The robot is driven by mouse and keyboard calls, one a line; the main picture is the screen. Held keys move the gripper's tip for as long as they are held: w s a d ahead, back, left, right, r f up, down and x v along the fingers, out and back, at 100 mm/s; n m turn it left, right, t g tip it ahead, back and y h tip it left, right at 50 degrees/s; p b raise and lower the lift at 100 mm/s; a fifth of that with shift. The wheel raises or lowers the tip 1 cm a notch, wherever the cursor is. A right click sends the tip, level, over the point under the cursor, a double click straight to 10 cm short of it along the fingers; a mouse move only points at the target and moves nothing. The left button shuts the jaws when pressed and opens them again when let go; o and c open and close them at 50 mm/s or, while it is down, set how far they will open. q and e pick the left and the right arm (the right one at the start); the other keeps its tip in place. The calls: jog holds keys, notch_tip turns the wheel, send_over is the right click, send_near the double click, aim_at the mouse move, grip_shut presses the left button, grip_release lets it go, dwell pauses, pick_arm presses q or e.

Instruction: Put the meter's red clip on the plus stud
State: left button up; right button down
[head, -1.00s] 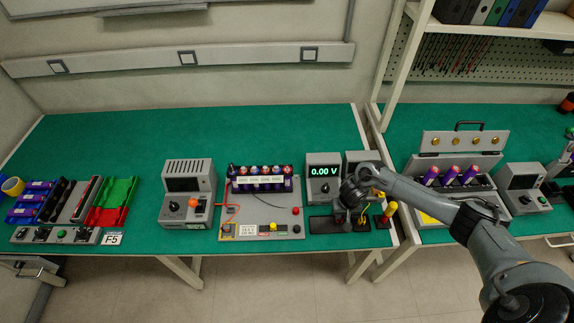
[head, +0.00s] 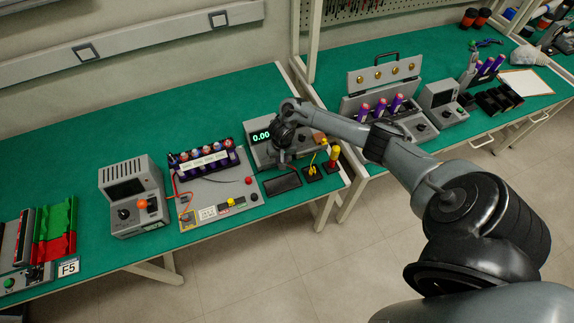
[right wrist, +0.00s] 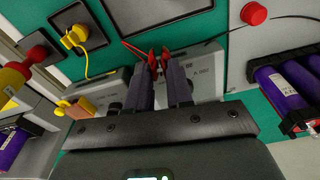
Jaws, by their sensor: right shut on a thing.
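My right gripper (right wrist: 163,68) is shut on the meter's red clip (right wrist: 153,60) and a thin red lead runs from it. In the head view, my right gripper (head: 283,156) is in front of the meter (head: 255,149), whose display begins 0.00; the wrist hides part of the meter and the clip. A red round knob (head: 249,180), likely the plus stud, stands on the grey battery board (head: 216,205) left of the gripper. It also shows at the top of the right wrist view (right wrist: 253,13), apart from the clip. My left gripper is out of view.
A black mat (head: 282,184) lies in front of the meter. A yellow clip (right wrist: 75,37) rests on a dark pad beside a red-and-yellow tool (right wrist: 20,70). A grey device (head: 135,198) is left of the board.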

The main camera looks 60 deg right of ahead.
jog(key=w+d+r+m+g+b, duration=0.1)
jog(key=w+d+r+m, duration=0.1)
jog(key=w+r+m, duration=0.5)
jog(key=w+d+r+m, duration=0.2)
jog(key=w+r+m, duration=0.1)
jog(key=w, duration=0.7)
jog(key=w+a+m+b, duration=0.1)
jog(key=a+m+b, duration=0.1)
jog(key=a, duration=0.1)
jog(key=w+a+r+m+b, duration=0.1)
jog(key=a+m+b, duration=0.1)
jog(key=a, duration=0.1)
jog(key=w+a+m+b, duration=0.1)
jog(key=a+m+b, duration=0.1)
jog(key=a, duration=0.2)
jog(key=shift+a+r+g+b, duration=0.1)
jog(key=shift+r+g+b, duration=0.2)
jog(key=shift+g, duration=0.1)
jog(key=shift+r+p, duration=0.3)
jog(key=shift+p, duration=0.05)
jog(key=shift+w+p, duration=0.1)
jog(key=shift+p, duration=0.2)
jog(key=shift+a, duration=0.1)
